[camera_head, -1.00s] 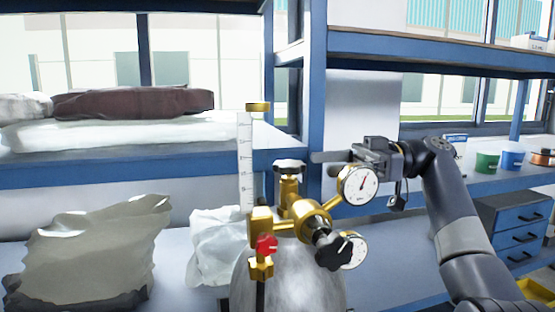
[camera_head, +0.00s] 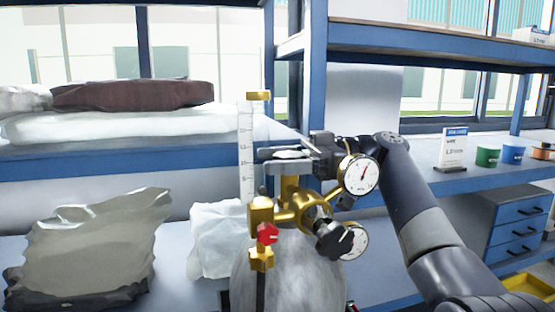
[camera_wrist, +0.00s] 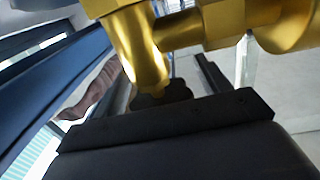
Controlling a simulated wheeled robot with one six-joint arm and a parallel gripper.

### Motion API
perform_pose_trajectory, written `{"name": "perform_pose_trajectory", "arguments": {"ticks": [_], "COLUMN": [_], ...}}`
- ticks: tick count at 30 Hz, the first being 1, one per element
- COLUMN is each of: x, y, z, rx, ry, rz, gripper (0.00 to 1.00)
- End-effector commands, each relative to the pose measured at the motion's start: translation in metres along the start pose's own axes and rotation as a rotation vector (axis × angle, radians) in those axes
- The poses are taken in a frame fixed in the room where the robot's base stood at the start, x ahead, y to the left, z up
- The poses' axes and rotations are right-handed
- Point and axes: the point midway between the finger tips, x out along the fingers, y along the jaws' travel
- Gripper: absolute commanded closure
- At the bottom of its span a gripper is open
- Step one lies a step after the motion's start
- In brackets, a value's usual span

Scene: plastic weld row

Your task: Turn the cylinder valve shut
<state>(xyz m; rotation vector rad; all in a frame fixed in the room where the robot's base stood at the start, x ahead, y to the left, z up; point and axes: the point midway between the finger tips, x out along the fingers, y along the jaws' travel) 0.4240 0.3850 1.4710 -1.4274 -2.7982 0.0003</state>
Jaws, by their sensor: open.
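The gas cylinder (camera_head: 290,278) stands at the front centre with a brass valve (camera_head: 290,190) on top. The valve's dark, lobed handwheel (camera_head: 289,155) is at the top of the brass stem. My gripper (camera_head: 272,160) reaches in from the right at handwheel height, its fingers open on either side of the handwheel. In the wrist view the dark handwheel (camera_wrist: 160,95) shows between the fingers, beneath the brass body (camera_wrist: 145,45). Contact between fingers and handwheel cannot be made out.
A regulator with a round gauge (camera_head: 360,174), a second gauge (camera_head: 354,241), a black knob (camera_head: 334,240) and a red knob (camera_head: 267,233) crowds the valve. A clear flow tube (camera_head: 246,150) rises close left of the fingertips. A blue shelf post (camera_head: 314,80) stands behind.

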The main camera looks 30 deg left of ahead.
Motion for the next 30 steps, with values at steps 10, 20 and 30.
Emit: {"name": "perform_pose_trajectory", "arguments": {"ticks": [10,20,30], "x": [-0.0004,-0.0005,-0.0002], "y": [-0.0001,0.0,0.0014], "z": [-0.0001,-0.0001,0.0058], "rx": [0.0,0.0,-0.003], "ry": [0.0,0.0,-0.002], "rz": [0.0,0.0,0.144], "gripper": [0.47,0.72,0.72]}}
